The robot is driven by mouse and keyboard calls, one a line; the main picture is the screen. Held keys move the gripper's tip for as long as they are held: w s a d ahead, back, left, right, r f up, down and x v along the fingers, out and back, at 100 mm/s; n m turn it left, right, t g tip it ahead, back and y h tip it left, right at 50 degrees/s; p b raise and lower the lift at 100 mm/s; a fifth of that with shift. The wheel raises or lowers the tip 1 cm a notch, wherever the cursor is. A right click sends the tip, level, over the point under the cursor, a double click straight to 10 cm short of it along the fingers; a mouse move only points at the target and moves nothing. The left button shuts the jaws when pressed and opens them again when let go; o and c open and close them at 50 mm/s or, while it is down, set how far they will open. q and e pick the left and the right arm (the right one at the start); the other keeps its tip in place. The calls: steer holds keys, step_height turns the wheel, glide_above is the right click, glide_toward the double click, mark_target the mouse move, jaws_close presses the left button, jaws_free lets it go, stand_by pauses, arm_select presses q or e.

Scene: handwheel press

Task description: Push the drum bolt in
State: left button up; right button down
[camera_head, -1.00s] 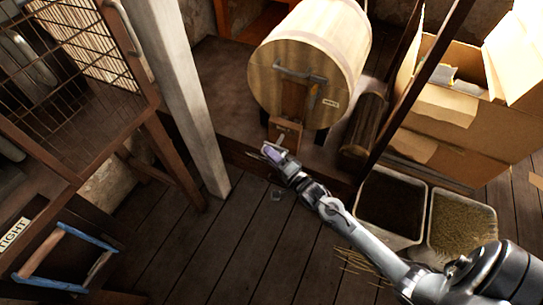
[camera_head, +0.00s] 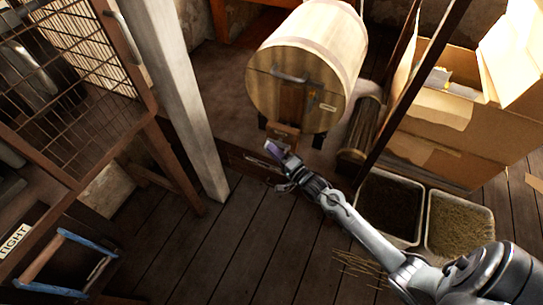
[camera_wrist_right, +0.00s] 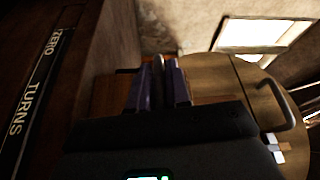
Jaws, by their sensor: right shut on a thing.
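The wooden drum (camera_head: 290,100) lies on its side on the raised floor, its round face towards me, with a grey handle (camera_head: 290,75) and a brown wooden panel (camera_head: 291,102). My right gripper (camera_head: 273,148) is in front of the low end of this panel. In the right wrist view its purple fingers (camera_wrist_right: 158,85) are shut on a narrow grey piece (camera_wrist_right: 158,62), which looks like the drum bolt. The fingers hide most of it, so I cannot tell how far in it sits. My left gripper is not in view.
A pale post (camera_head: 180,90) and a wire-mesh door (camera_head: 75,80) stand left of the drum. The plank floor (camera_head: 240,240) in front is mostly clear.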

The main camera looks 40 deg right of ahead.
steer(key=shift+d+f, duration=0.1)
steer(key=c, duration=1.5)
jaws_free()
steer(key=shift+o, duration=1.7)
steer(key=shift+w+d, duration=0.1)
steer(key=shift+d, duration=0.1)
steer(key=shift+a, duration=0.1)
